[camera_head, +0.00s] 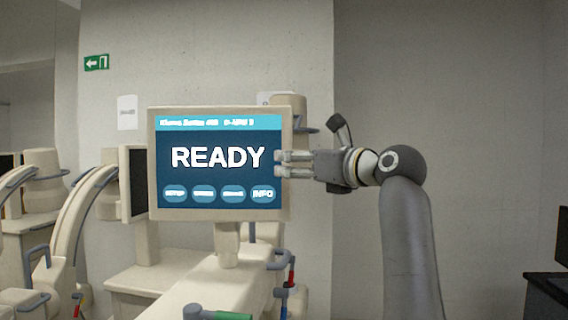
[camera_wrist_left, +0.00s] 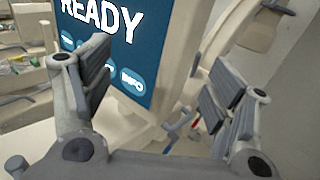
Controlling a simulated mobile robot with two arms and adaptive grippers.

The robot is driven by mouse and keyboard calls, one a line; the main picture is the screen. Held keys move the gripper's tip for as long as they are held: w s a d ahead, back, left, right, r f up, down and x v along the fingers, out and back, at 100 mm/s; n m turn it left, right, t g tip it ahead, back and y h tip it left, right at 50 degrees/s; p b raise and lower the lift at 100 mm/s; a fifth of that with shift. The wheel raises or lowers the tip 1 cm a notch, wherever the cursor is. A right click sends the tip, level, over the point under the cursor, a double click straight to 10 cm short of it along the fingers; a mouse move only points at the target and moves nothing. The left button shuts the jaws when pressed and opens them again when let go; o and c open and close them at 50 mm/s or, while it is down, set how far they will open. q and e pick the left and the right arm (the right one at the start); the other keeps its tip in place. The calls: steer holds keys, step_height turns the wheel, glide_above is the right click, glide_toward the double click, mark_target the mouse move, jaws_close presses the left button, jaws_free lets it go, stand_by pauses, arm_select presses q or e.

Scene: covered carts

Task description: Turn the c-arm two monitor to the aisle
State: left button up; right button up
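The monitor (camera_head: 218,165) faces me in the head view, showing READY above a row of buttons; its small header text is hard to read. It stands on a short post (camera_head: 228,245) on a cream cart (camera_head: 205,292). Contact with the frame cannot be told. My right gripper is not in view.
A second monitor (camera_head: 133,182), seen nearly edge-on, and curved cream C-arm parts (camera_head: 85,205) stand at the left. A concrete wall (camera_head: 220,50) is behind. A dark desk (camera_head: 548,285) is at the far right.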

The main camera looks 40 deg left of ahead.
arm_select(q)
steer(key=shift+v, duration=1.8)
steer(key=shift+d, duration=0.1)
